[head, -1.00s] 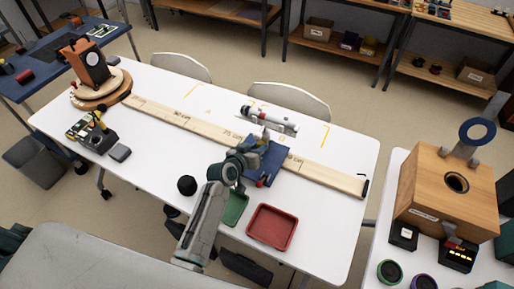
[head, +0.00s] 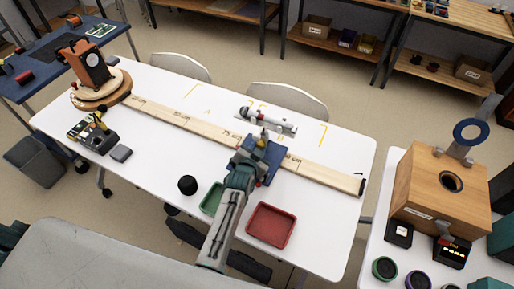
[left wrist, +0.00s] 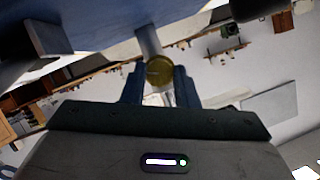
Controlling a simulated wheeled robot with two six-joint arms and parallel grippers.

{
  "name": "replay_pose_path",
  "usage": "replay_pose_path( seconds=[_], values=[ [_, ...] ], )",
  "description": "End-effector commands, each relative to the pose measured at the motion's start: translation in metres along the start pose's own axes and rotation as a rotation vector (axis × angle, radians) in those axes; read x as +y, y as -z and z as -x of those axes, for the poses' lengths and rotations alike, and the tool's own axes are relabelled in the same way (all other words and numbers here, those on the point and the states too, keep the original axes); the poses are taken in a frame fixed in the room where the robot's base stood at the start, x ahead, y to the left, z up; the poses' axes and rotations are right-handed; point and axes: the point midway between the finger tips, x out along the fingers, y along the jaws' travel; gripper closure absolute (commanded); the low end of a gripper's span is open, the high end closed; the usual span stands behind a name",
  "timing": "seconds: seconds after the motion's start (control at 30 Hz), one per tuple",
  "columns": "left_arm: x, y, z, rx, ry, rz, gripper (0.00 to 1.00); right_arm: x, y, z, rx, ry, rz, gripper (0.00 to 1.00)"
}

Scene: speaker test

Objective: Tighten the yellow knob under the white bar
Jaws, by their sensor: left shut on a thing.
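The yellow knob (left wrist: 160,70) sits on the end of a short pale rod (left wrist: 149,41) in the left wrist view. My left gripper (left wrist: 159,84) has its two blue fingers on either side of the knob and is shut on it. In the head view the left gripper (head: 250,150) is at the blue carriage (head: 272,168) on the long wooden rail; the knob is hard to make out there. A white bar-like piece (head: 282,127) with grey parts lies just behind the rail. My right gripper is not in view.
The wooden rail (head: 185,119) crosses the white table (head: 130,180). A red tray (head: 270,225), green tray (head: 211,198) and black knob-like object (head: 187,185) lie in front. A wooden speaker box (head: 440,190) stands on the right table.

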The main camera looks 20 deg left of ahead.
Motion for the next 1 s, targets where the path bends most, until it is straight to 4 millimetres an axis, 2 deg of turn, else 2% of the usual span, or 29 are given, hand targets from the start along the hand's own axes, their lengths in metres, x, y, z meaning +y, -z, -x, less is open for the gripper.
replay_pose_path(
  seconds=[0.3, 0.77, 0.8, 0.9, 1.0],
  values=[
    [0.0014, -0.0004, 0.0, 0.0, 0.036, -0.087, 0.96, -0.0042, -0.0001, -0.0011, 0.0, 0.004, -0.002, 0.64],
    [0.0011, -0.0006, 0.0001, -0.001, 0.041, -0.1, 0.96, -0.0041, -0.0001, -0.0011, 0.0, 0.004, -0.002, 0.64],
    [0.0011, -0.0006, 0.0001, -0.001, 0.041, -0.1, 0.69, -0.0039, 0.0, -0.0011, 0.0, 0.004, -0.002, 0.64],
    [0.0011, -0.0005, 0.0001, -0.001, 0.041, -0.1, 0.51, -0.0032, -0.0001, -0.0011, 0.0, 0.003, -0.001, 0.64],
    [0.001, -0.0005, 0.0, 0.0, 0.041, -0.099, 0.51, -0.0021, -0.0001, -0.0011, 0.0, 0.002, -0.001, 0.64]
  ],
)
